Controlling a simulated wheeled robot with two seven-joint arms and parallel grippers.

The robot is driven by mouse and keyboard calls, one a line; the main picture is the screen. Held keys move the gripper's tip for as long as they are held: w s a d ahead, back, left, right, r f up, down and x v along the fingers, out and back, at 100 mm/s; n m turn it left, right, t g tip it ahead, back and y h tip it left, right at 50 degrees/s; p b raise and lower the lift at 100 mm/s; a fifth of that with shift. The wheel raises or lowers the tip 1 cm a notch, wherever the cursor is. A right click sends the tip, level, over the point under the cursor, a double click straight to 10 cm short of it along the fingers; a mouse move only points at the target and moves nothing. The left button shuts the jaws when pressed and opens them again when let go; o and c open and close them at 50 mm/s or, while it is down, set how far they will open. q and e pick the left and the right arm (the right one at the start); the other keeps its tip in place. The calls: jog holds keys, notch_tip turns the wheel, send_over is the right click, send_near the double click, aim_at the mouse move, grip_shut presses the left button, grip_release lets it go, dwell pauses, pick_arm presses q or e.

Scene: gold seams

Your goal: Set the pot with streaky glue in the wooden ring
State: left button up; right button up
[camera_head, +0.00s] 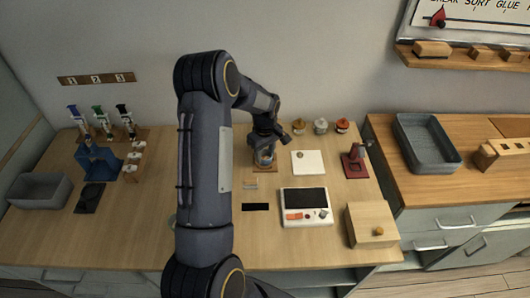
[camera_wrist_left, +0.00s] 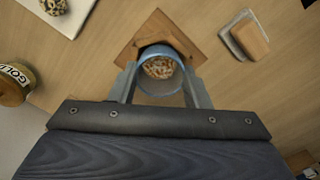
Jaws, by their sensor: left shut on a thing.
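My left gripper (camera_head: 264,158) is shut on a clear pot with a blue rim (camera_wrist_left: 160,88), which holds grainy brown and pale stuff. In the left wrist view the two fingers grip the pot from either side. The wooden ring (camera_wrist_left: 157,24), a square brown board with an opening, lies right by the pot; the pot's far end overlaps the opening. The ring's brown edge also shows under the gripper in the head view (camera_head: 265,169). I cannot tell whether the pot rests in it or is just above. My right gripper is not in view.
A white pad (camera_head: 308,163) with a small speckled item lies right of the gripper. Several lidded jars (camera_head: 320,126) stand behind. A grey-white device (camera_head: 305,207), a red stand (camera_head: 354,163) and a wooden box (camera_head: 371,225) are further right.

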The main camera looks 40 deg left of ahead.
pick_arm(q)
jog(key=shift+f+b, duration=0.25)
jog(key=shift+b, duration=0.1)
dwell(0.5)
jog(key=o, duration=1)
jog(key=shift+r, duration=0.15)
jog(key=shift+r+p, duration=1.5)
jog(key=shift+r, duration=0.85)
jog(key=shift+r+b, duration=0.65)
jog(key=shift+r, duration=3.3)
